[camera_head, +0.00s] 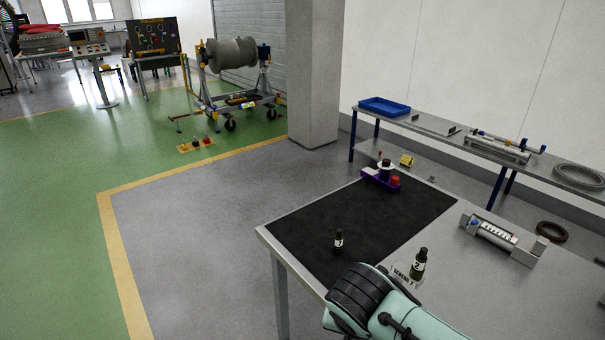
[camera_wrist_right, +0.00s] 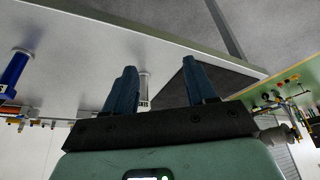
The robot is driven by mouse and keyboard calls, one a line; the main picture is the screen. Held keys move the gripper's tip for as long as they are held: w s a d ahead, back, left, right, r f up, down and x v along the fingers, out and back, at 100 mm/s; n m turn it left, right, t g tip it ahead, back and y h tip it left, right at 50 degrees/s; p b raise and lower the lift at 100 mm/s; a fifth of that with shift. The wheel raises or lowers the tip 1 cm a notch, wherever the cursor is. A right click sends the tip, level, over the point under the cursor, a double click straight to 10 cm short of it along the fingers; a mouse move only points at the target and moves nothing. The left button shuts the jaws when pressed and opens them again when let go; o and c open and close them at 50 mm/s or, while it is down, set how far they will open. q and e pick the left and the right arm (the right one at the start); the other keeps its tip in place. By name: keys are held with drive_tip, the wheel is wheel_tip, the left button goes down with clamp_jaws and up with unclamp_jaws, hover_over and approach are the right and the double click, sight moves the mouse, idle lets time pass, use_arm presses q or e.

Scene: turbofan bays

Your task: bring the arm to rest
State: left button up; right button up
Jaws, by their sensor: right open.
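My right arm (camera_head: 372,303), teal with black ribbed parts, reaches in at the bottom of the head view over the near edge of the workbench. Its gripper cannot be made out there. In the right wrist view my right gripper (camera_wrist_right: 159,66) has its two dark blue fingers spread apart, with nothing seen held between them. That view is upside down, with the bench top (camera_wrist_right: 90,35) behind the fingers. A pale upright item (camera_wrist_right: 143,86) shows in the gap, apparently beyond them. My left gripper is in neither view.
The bench has a black mat (camera_head: 340,225), small dark bottles (camera_head: 338,241) (camera_head: 418,264), a purple holder (camera_head: 380,179) and a grey clamp fixture (camera_head: 502,239). A rear bench carries a blue tray (camera_head: 384,106). Open floor (camera_head: 190,225) lies left.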

wheel_tip(320, 180, down, 26)
drive_tip(key=s+a+f+n+g+y+p, duration=0.1)
drive_tip(key=s+a+n+g+y+p, duration=0.15)
drive_tip(key=g+y+p, duration=0.2)
use_arm(q)
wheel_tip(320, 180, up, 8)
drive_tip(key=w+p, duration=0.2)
drive_tip(key=p, duration=0.1)
use_arm(e)
drive_tip(key=s+d+f+m, duration=0.1)
drive_tip(key=s+d+f, duration=0.1)
drive_tip(key=s+f, duration=0.5)
drive_tip(key=s+d+f+m, duration=0.2)
drive_tip(key=s+f, duration=0.6)
drive_tip(key=s, duration=0.4)
drive_tip(key=shift+d+g, duration=0.45)
drive_tip(key=shift+d, duration=0.4)
